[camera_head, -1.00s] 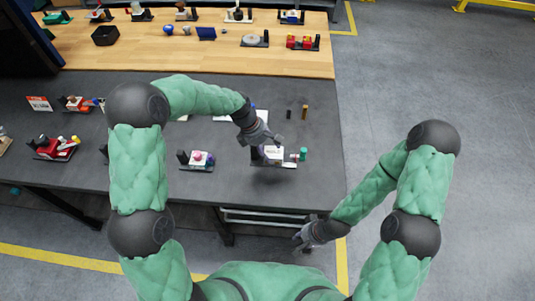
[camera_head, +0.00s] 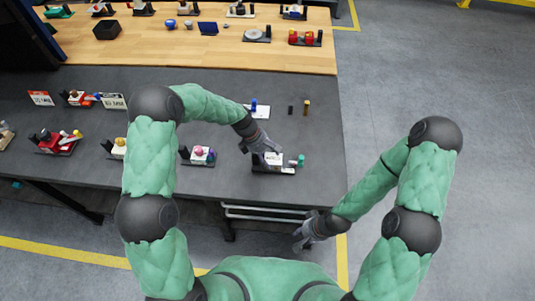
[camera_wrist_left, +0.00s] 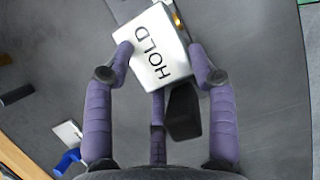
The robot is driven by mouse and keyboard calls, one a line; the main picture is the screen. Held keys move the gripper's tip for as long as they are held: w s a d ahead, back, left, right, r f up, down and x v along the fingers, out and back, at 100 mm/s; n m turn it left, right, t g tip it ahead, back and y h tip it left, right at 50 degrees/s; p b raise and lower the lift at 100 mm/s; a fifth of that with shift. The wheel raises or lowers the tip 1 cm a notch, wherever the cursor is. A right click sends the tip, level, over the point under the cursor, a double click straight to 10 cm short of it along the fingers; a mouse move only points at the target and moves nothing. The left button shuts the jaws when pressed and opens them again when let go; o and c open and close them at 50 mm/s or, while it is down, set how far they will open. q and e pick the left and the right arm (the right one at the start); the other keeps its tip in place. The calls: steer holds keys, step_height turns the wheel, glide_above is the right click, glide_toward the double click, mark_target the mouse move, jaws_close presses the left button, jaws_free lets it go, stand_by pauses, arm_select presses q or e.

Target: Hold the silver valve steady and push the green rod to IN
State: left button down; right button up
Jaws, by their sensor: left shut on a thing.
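The silver valve (camera_head: 274,158) is a pale block on a dark base with a white front label, near the front right of the grey table. The green rod end (camera_head: 301,160) sticks out on its right side. My left gripper (camera_head: 268,149) comes down on the valve from above.
A black post (camera_wrist_left: 184,110) stands close beside the valve between my fingers. A pink-topped fixture (camera_head: 200,154) stands to the left. The table (camera_head: 318,180) is bare right of the valve.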

stand_by(1.6)
steer(key=shift+o, duration=1.3)
steer(key=shift+r, duration=0.1)
steer(key=shift+m+g, duration=0.5)
steer(key=w+d+r, duration=0.2)
steer(key=w+r, duration=0.1)
steer(key=w+d+r, duration=0.5)
steer(key=w+r, duration=0.1)
steer(key=shift+d+r, duration=0.1)
steer(key=shift+d, duration=0.05)
steer(key=n+h, duration=0.4)
steer(key=n, duration=0.8)
glide_toward(301, 157)
steer(key=shift+t, duration=0.3)
steer(key=f, duration=1.1)
steer(key=shift+s, duration=0.2)
